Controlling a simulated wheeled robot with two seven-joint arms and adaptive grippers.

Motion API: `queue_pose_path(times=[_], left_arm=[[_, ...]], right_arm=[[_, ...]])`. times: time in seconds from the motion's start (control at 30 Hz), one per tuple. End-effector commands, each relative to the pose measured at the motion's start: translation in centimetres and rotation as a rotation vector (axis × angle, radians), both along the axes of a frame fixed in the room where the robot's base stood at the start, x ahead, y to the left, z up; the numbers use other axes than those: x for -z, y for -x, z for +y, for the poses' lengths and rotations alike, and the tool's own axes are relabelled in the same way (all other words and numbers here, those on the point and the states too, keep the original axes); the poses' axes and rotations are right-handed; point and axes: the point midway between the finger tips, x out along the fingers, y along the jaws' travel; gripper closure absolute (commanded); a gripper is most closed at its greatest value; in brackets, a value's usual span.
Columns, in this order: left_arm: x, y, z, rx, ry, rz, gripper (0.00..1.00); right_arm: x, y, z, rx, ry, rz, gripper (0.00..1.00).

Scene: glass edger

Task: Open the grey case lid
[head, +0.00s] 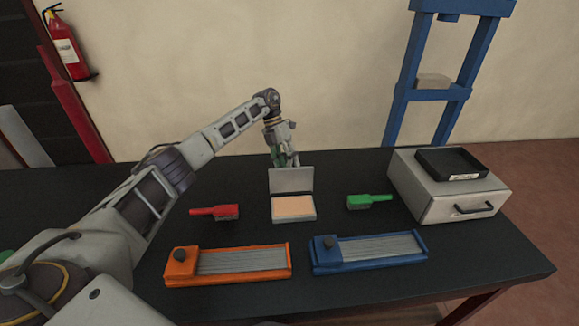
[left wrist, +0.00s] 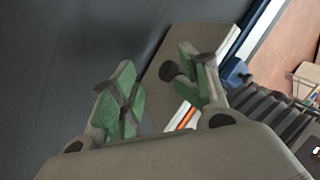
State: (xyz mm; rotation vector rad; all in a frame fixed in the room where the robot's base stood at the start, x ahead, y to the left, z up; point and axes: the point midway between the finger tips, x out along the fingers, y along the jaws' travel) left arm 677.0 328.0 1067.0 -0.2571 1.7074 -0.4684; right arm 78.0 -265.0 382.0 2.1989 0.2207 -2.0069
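The grey case (head: 294,218) sits mid-table in the head view. Its lid (head: 291,181) stands raised at the far edge, showing the peach inside of the case. My left gripper (head: 285,158) is just behind and above the lid's top edge, pointing down; the lid hides part of the fingertips. In the left wrist view my left gripper (left wrist: 160,92) has its green-padded fingers apart, with a pale grey panel, seemingly the lid, beyond them. I cannot tell whether a finger touches the lid. My right gripper is not in view.
A red-handled brush (head: 214,211) lies left of the case and a green-handled one (head: 369,201) right. Orange (head: 180,270) and blue (head: 322,255) trays lie in front. A drawer box (head: 440,203) with a black tray (head: 451,163) on top stands at right.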

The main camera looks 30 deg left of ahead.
Motion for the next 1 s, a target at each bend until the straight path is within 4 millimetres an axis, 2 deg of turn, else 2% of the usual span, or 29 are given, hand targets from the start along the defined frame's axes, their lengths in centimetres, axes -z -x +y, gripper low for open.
queue_pose_path(times=[0.3, 0.6, 1.0], left_arm=[[-3.8, -1.0, 1.2, 0.003, 0.006, -0.008, 0.57], [-6.9, -1.8, 2.4, 0.005, 0.007, -0.010, 0.57], [-9.1, -2.3, 3.3, 0.006, 0.006, -0.009, 0.57]], right_arm=[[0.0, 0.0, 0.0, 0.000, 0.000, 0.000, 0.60], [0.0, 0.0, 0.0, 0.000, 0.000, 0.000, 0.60], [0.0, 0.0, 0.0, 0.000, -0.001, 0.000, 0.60]])
